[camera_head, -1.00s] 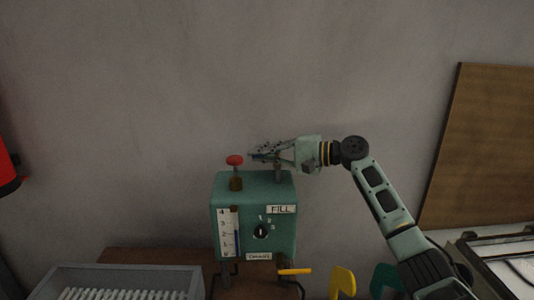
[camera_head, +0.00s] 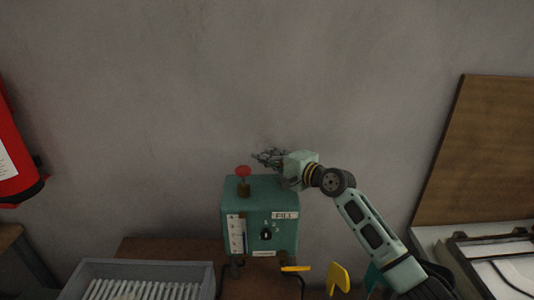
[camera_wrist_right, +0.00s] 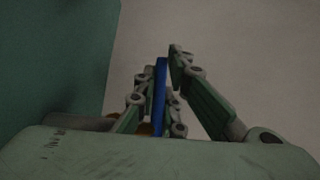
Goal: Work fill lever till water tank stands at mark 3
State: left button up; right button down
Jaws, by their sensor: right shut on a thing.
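The water tank unit is a green box (camera_head: 260,216) with a white gauge strip (camera_head: 236,234) at the front left, marked 1 to 4. A thin blue column (camera_head: 244,240) beside it seems to end between marks 2 and 3; the exact level is too small to read. A FILL label (camera_head: 285,215) is at the upper right of the front. My right gripper (camera_head: 270,157) is just above the box's right top. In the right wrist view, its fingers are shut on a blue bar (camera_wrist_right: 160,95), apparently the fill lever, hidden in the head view. My left gripper is out of view.
A red knob (camera_head: 243,171) stands on the box's top left, close to my right fingers. A dark dial (camera_head: 266,233) is on the front and a yellow handle (camera_head: 296,268) below right. A grey crate (camera_head: 140,268) stands at the left. The wall area above is clear.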

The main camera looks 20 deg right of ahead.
jog(key=shift+f, duration=0.2)
jog(key=c, duration=2.1)
grip_release()
jog(key=shift+s, duration=0.1)
jog(key=shift+r, duration=0.1)
jog(key=v, duration=1.2)
